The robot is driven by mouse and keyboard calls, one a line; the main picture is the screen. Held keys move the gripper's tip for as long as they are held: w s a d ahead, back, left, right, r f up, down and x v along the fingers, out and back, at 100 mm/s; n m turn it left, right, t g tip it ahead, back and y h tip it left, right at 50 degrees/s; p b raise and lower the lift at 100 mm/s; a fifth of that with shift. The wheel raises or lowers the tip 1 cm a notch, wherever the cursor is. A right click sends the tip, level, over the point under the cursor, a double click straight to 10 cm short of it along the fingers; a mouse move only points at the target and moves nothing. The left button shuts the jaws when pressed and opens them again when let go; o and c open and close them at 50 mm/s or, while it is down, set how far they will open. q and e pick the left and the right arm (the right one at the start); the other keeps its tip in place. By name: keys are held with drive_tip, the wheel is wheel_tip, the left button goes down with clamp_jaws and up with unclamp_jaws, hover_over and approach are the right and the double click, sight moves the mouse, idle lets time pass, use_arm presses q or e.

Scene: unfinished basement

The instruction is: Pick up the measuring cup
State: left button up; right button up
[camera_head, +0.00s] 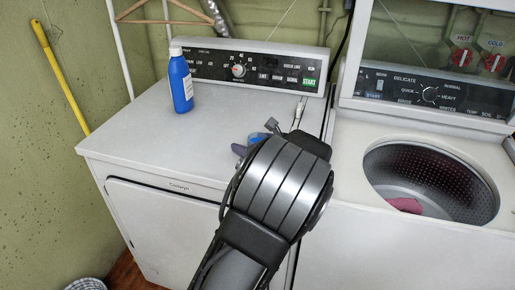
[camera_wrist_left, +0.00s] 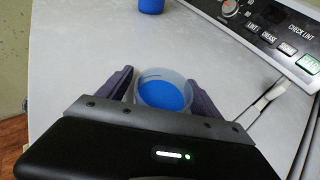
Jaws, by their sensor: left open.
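The measuring cup (camera_wrist_left: 164,92) is a small translucent cup with a blue inside, standing upright on top of the left machine. In the head view only a bit of its blue (camera_head: 258,137) shows, the rest hidden behind my left wrist. My left gripper (camera_head: 255,139) is over the machine top. In the left wrist view its two purple-grey fingers (camera_wrist_left: 163,86) are open, one on each side of the cup. I cannot tell whether either finger touches it. My right gripper is not in view.
A blue bottle with a white cap (camera_head: 181,80) stands at the back left of the white machine top (camera_head: 135,140). A slim metallic object (camera_head: 299,113) lies right of the cup. The washer (camera_head: 370,240) at right has its lid open, with pink cloth (camera_head: 405,205) in the drum.

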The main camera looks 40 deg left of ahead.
use_arm(q)
drive_tip(key=shift+c, duration=0.5)
drive_tip(key=c, duration=1.4)
wheel_tip(320, 180, up, 10)
drive_tip(key=shift+p, duration=0.65)
